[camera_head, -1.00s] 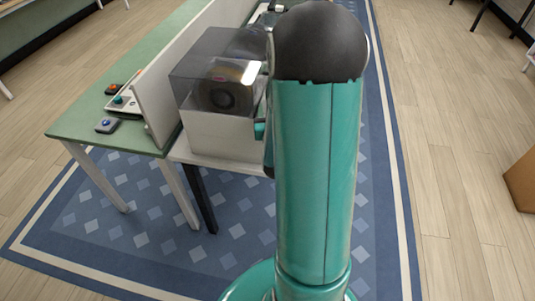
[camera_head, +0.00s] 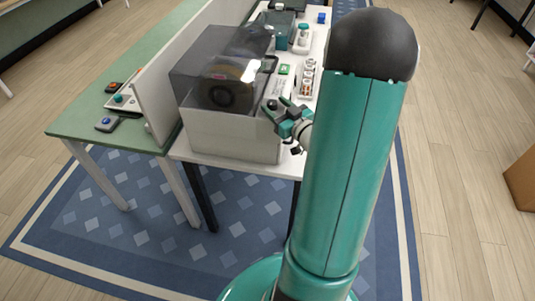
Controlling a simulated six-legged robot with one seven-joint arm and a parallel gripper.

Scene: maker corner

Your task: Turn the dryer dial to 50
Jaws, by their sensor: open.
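The dryer appears to be the white box (camera_head: 232,138) with a smoked clear lid (camera_head: 212,52) on the white table. A dark spool (camera_head: 222,93) shows through the lid. My gripper (camera_head: 272,106) is at the right side of the box near its front right corner, with its fingers pointing left and apart. It looks empty. I cannot make out the dial or its marks; the box's right side is mostly turned away and partly behind the gripper. Whether the fingers touch the box cannot be told.
Behind the gripper, the white table (camera_head: 317,47) holds a rack of small items (camera_head: 307,80), a green-topped container (camera_head: 302,36) and a blue block (camera_head: 321,17). A white divider (camera_head: 155,105) separates it from a green table (camera_head: 75,125) at left. Patterned rug lies in front.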

